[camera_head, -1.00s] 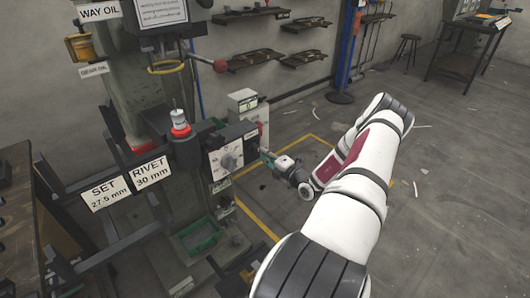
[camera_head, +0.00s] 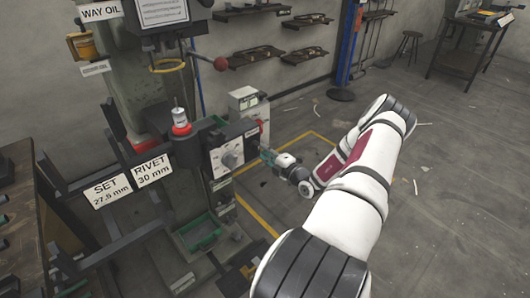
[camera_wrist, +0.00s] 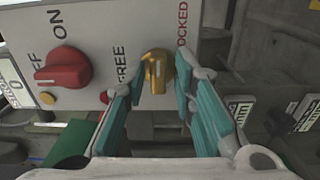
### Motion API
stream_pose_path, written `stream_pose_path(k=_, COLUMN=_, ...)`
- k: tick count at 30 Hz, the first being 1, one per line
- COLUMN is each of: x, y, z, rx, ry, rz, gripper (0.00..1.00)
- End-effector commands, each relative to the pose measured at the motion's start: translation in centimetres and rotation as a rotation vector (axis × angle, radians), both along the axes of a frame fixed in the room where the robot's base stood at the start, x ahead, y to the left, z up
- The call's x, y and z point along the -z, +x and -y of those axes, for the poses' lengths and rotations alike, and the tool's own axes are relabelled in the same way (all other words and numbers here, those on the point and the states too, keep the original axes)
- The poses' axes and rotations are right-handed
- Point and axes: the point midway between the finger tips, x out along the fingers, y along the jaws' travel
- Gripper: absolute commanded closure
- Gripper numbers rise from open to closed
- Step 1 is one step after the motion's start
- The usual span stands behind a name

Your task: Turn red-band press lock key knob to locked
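The press with the red band (camera_head: 181,129) stands at left centre in the head view, with a control panel (camera_head: 218,162) on its side. In the wrist view the gold lock key knob (camera_wrist: 158,72) sits on a light panel between the words FREE and LOCKED, its grip ridge running roughly up and down the picture. My gripper (camera_wrist: 157,75) is open, with one teal finger on each side of the knob. A small gap shows at the left finger; whether the right finger touches I cannot tell. In the head view my gripper (camera_head: 266,156) is at the panel's right end, its tips hidden.
A large red ON/OFF knob (camera_wrist: 65,66) sits left of the gold knob on the same panel. A green tray (camera_head: 200,233) is low on the press. A red-balled lever (camera_head: 220,63) stands out above. The floor right of my arm is mostly clear.

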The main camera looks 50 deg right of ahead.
Motion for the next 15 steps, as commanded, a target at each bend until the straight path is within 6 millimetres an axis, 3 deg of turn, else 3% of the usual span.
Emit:
stream_pose_path(k=10, x=-0.1, y=-0.1, z=0.0, rx=0.000, ry=-0.002, rz=0.001, gripper=0.67)
stream_pose_path(k=15, x=-0.1, y=-1.8, z=-0.3, rx=0.002, ry=-0.001, rz=0.001, gripper=0.67)
